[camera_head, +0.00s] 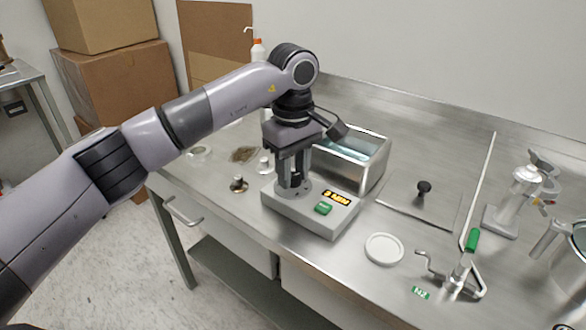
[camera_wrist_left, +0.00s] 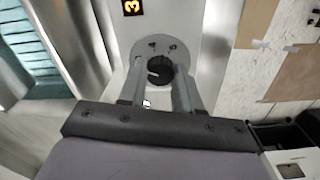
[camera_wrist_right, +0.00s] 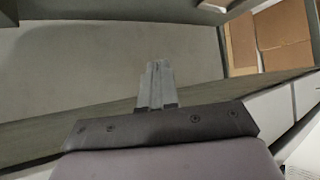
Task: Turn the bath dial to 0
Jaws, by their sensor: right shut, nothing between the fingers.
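The bath dial (camera_wrist_left: 158,70) is a small dark round knob with a pale mark, set in a grey round plate with small markings. It sits on a light grey control box (camera_head: 337,223) in front of the water bath (camera_head: 357,167). My left gripper (camera_head: 293,183) points down at the box. In the left wrist view its two fingers (camera_wrist_left: 160,82) stand against both sides of the dial. A lit yellow display (camera_head: 337,198) reads in minutes; its digit looks like a 3 in the left wrist view (camera_wrist_left: 131,7). My right gripper (camera_wrist_right: 157,68) is shut and empty, away from the box.
A green button (camera_head: 323,208) is on the box by the display. A white round lid (camera_head: 384,249) lies to the right of the box. Small metal knobbed weights (camera_head: 239,184) stand to its left. A black-knobbed plate (camera_head: 424,187) and a green-handled lever (camera_head: 472,240) are farther right.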

